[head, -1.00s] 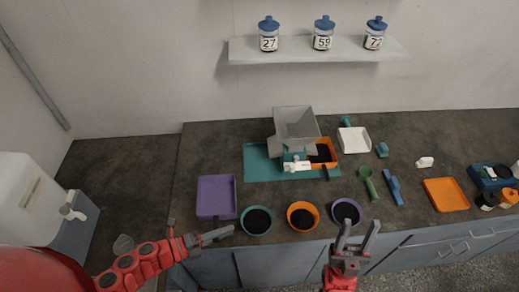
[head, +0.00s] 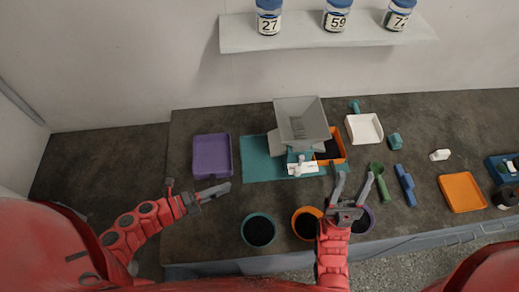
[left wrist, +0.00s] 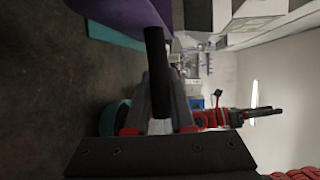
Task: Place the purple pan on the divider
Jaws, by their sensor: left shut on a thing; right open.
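The purple pan (head: 212,155) is left of the teal mat (head: 257,168); whether it touches the counter I cannot tell. My left gripper (head: 217,189) is shut on the pan's dark handle at its near side. In the left wrist view, the black handle (left wrist: 157,60) runs between the fingers towards the purple pan (left wrist: 120,14). The divider (head: 302,120), a grey hopper on a teal body, stands on the mat. An orange pan (head: 337,143) with dark material sits at its right side. My right gripper (head: 354,186) is open and empty above the purple bowl (head: 368,221).
A teal bowl (head: 259,231) and an orange bowl (head: 306,224), both with dark contents, stand at the front edge. A white scoop (head: 364,128), green scoop (head: 378,182), blue brush-like tool (head: 405,185) and orange tray (head: 462,192) lie to the right. The counter left of the pan is clear.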

